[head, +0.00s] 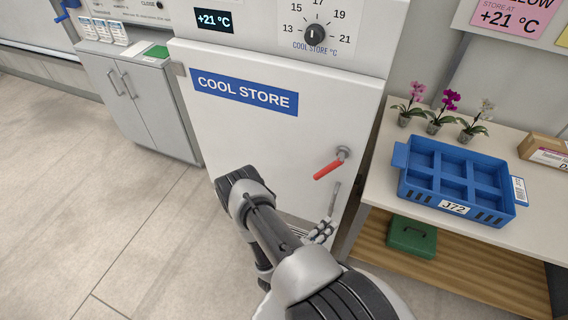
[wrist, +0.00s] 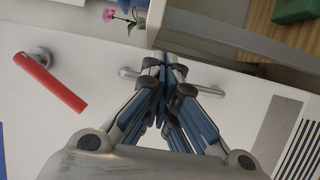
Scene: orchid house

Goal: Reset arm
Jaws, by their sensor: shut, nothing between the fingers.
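My gripper (head: 322,231) is in front of the lower right part of the white cool store door (head: 240,145). Its fingers are shut with nothing between them, and in the wrist view the fingertips (wrist: 168,62) meet. A slim metal bar handle (head: 335,198) on the door passes behind the fingers; I cannot tell whether they touch it. A red lever (head: 328,170) sits just above the gripper, and also shows at left in the wrist view (wrist: 50,82). The door looks closed. My arm covers its lower part.
A bench (head: 385,185) at right carries a blue crate (head: 400,180) labelled J72, three potted orchids (head: 435,123) and a cardboard box (head: 545,150). A green case (head: 411,237) sits on the shelf below. A grey cabinet (head: 140,105) stands left. The floor at left is clear.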

